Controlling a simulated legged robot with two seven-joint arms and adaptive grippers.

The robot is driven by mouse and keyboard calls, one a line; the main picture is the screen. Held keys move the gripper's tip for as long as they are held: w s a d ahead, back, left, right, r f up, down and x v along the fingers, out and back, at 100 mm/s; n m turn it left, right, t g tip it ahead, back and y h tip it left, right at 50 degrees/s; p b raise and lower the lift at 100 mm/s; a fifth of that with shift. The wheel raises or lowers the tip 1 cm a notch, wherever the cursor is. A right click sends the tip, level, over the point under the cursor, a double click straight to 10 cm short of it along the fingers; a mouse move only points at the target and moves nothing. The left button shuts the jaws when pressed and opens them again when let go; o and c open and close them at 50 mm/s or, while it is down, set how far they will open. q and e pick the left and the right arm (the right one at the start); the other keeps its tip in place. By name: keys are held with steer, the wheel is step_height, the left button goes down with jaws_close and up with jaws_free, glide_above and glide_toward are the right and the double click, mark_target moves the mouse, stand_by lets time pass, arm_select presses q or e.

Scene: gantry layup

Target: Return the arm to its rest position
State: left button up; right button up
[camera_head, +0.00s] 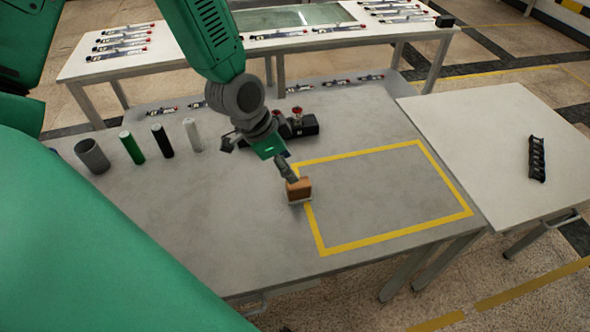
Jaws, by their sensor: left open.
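My left arm, green with dark grey joints, reaches down from the top over the grey table (200,235). Its gripper (262,156) is open, with its fingers spread wide and nothing seen between them. One finger points down to the right, close to a small brown block (299,188) with a pale lower edge. The block sits at the left side of a yellow taped rectangle (372,243). I cannot tell whether the finger touches the block. My right gripper is not in view.
A grey cup (92,157) and green (131,147), black (162,143) and white (192,134) cylinders stand at the left. A dark device (303,126) is partly behind my gripper. A white side table (480,125) carries a black rack (537,158). The taped area is clear.

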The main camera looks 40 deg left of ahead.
arm_select(q)
steer(key=shift+s+r, duration=0.1)
steer(key=shift+r, duration=0.25)
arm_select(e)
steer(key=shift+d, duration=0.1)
